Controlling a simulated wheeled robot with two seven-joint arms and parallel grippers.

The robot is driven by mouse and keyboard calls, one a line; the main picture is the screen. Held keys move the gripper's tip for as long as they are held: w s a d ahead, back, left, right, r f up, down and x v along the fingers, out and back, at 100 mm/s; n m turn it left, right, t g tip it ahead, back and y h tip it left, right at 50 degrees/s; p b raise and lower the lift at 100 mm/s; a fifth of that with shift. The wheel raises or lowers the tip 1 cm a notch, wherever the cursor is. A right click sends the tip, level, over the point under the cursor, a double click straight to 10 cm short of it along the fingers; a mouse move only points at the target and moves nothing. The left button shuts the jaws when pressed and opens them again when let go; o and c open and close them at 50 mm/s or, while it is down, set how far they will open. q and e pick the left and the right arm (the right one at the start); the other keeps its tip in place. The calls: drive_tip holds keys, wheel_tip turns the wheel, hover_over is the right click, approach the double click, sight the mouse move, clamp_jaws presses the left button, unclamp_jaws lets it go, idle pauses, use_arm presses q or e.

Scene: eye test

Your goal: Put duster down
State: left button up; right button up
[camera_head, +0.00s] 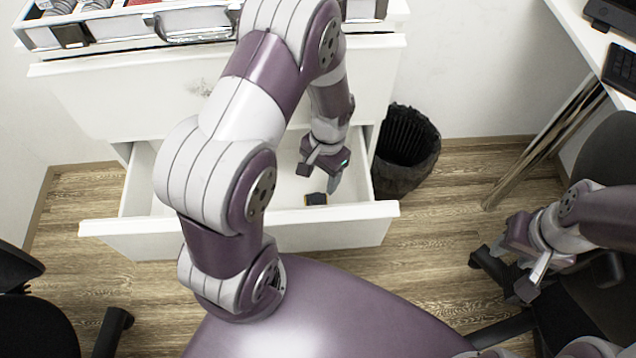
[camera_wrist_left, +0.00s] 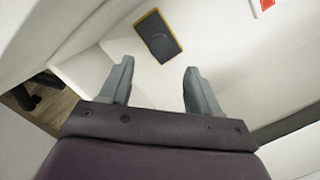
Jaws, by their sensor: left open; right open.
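The duster, a small dark block with a yellow edge, lies on the floor of the open white drawer (camera_head: 150,236), and it shows in the head view (camera_head: 316,198). In the left wrist view the duster (camera_wrist_left: 158,36) lies flat beyond the fingertips. My left gripper (camera_head: 320,177) reaches down into the drawer, just behind the duster. Its two fingers (camera_wrist_left: 158,68) are apart with nothing between them, and they do not hold the duster. My right gripper (camera_head: 504,273) is open and empty at the right, over the floor beside the chair.
A black waste bin (camera_head: 407,150) stands right of the drawer. An open case (camera_head: 130,35) with several items sits on the cabinet. A desk (camera_head: 585,40) with a keyboard (camera_head: 622,68) is at the right. Black chairs (camera_head: 35,315) stand at both sides.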

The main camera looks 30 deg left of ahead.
use_arm(q)
drive_tip(key=s+d+r+n+t, duration=0.1)
drive_tip(key=s+r, duration=0.1)
drive_tip(key=r, duration=0.5)
drive_tip(key=s+d+r+n+t, duration=0.1)
drive_tip(key=s+r+t, duration=0.1)
drive_tip(key=r, duration=0.5)
drive_tip(key=shift+s+r, duration=0.25)
drive_tip(key=shift+s, duration=0.55)
drive_tip(key=shift+r, duration=0.15)
